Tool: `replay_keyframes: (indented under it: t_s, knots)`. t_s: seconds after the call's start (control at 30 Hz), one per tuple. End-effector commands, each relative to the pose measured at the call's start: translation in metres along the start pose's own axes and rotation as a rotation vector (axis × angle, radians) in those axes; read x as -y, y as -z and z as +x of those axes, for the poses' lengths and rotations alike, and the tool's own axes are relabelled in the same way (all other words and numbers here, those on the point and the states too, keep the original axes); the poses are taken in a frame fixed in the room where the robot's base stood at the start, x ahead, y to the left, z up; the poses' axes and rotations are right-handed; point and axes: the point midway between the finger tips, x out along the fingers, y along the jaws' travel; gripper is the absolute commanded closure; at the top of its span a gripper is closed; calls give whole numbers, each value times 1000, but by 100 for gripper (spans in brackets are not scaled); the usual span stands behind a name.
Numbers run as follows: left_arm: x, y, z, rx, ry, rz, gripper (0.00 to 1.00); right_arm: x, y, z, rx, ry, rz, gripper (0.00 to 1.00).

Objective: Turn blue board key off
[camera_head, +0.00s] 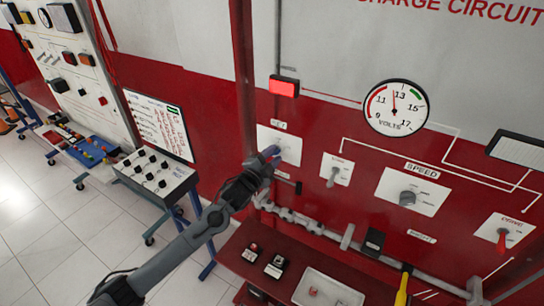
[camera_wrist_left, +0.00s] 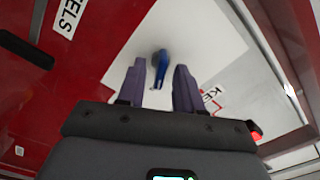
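The blue key (camera_wrist_left: 160,65) sticks out from a white plate (camera_wrist_left: 205,45) on the red board in the left wrist view. In the head view this white plate (camera_head: 290,141) is below the "KEY" label, and my gripper hides the key there. My left gripper (camera_head: 270,155) reaches the plate from the lower left. In the left wrist view its two purple fingers (camera_wrist_left: 159,74) are apart, one on each side of the key, with gaps visible. I cannot tell whether the tips reach past the key's end. My right gripper is not in view.
A lit red lamp (camera_head: 284,86) and a volt gauge (camera_head: 396,108) are on the board. A grey lever (camera_head: 333,177), the speed knob (camera_head: 408,197) and a red switch (camera_head: 502,240) are to the right. A red bench with a white tray (camera_head: 327,290) stands below.

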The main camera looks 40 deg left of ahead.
Motion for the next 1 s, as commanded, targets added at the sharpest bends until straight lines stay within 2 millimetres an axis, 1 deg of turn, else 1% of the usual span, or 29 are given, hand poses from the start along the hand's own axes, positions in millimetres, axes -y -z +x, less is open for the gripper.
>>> replay_keyframes:
  t_s: [0.17, 0.2, 0.27, 0.4, 0.43, 0.77, 1.0]
  knots:
    - [0, 0, 0, 0, 0, 0, 65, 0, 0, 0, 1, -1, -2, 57]
    - [0, 0, 0, 0, 0, 0, 68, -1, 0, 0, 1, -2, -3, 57]
    - [0, 0, 0, 0, 0, 0, 77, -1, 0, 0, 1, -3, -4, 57]
    - [0, 0, 0, 0, 0, -1, 99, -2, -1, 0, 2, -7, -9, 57]
    - [0, 0, 0, 0, 0, -1, 100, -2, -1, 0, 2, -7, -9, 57]
    - [0, 0, 0, 1, 0, -15, 100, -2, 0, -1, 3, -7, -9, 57]
    - [2, 1, 0, 2, 0, -108, 100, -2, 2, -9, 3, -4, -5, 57]
